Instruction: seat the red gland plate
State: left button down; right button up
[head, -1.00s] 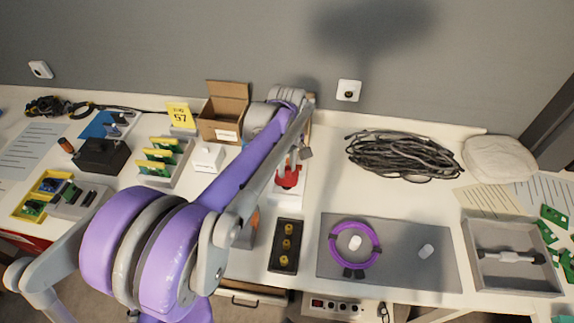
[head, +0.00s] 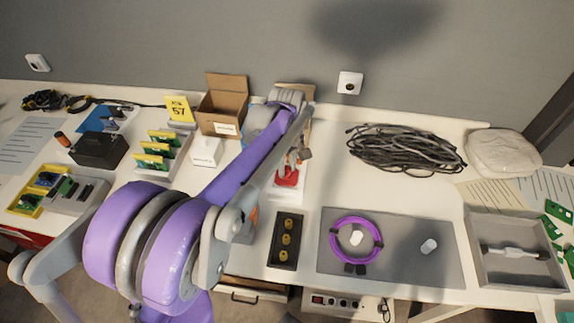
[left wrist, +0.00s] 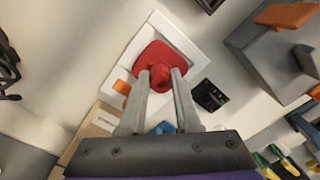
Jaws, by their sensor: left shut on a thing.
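The red gland plate (head: 287,180) shows in the head view behind my left arm, over a white square base (head: 279,194). In the left wrist view the red plate (left wrist: 149,56) has a round red knob, and the fingers of my left gripper (left wrist: 160,77) are shut on that knob. The plate overlaps the lower left part of the white frame (left wrist: 190,43) and looks off-centre to its opening. I cannot tell whether it touches the frame or hangs just above it. My left arm hides part of the area. My right gripper is not in view.
A dark block with brass-coloured pieces (head: 274,252) stands in front of the base. A grey mat (head: 400,272) with a purple ring (head: 333,231) lies to the right. A black cable coil (head: 405,150) lies behind the mat. An open carton (head: 222,107) stands at the back left.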

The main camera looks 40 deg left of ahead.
pick_arm(q)
jog(key=shift+f+b, duration=0.35)
jog(key=shift+f, duration=0.25)
jog(key=c, duration=0.5)
grip_release()
notch_tip(320, 180, up, 11)
jog(key=shift+f+p, duration=0.1)
jog(key=shift+p, duration=0.75)
